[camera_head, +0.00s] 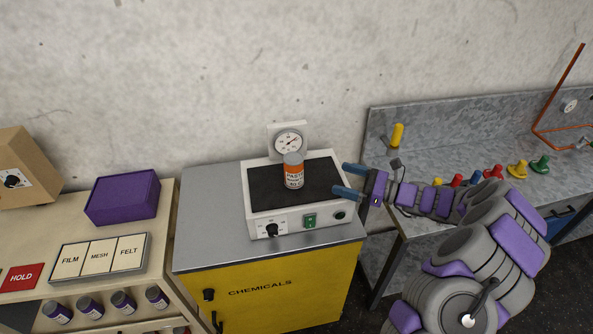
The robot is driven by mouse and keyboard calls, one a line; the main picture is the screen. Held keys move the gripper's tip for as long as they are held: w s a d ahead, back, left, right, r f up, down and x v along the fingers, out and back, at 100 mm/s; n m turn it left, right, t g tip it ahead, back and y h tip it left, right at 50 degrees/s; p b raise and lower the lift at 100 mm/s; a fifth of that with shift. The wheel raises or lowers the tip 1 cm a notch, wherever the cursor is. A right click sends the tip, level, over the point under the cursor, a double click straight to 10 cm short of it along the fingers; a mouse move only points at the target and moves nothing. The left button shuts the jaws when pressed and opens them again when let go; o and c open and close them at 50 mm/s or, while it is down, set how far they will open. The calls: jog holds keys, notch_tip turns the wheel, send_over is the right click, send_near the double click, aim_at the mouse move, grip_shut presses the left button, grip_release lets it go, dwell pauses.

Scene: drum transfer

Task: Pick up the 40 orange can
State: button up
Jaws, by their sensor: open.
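My gripper (347,181) is open and empty, to the right of the can. Its two blue fingers point left toward the can, at the right edge of the device, apart from the can. Nothing hides the can's front.
The device stands on a yellow "CHEMICALS" cabinet (270,290) with a grey top. A purple box (122,197) and a tray of labelled blocks (146,253) sit on the left bench. A metal bench (385,149) with coloured knobs stands right, behind my arm.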

jog(key=b, duration=0.1)
send_near(294, 165)
jog(key=w+a+f, duration=0.2)
jog(key=a, duration=0.1)
jog(key=w+a, duration=0.1)
jog(key=shift+w+a+f, duration=0.15)
jog(key=shift+w+f, duration=0.1)
jog(key=shift+f, duration=0.15)
jog(key=shift+w+a, duration=0.1)
jog(key=shift+w, duration=0.1)
jog(key=shift+w+r, duration=0.1)
jog(key=shift+r, duration=0.05)
jog(key=shift+w+a+b, duration=0.15)
jog(key=shift+a+b, duration=0.1)
jog(key=shift+b, duration=0.05)
jog(key=x, duration=0.6)
jog(key=shift+b, duration=0.4)
jog(key=shift+d, duration=0.8)
jog(key=shift+c, duration=2.1)
jog(key=shift+a, duration=0.55)
jog(key=c, duration=0.6)
jog(key=shift+d, duration=0.1)
jog(key=c, duration=0.4)
jog(key=shift+d, duration=0.1)
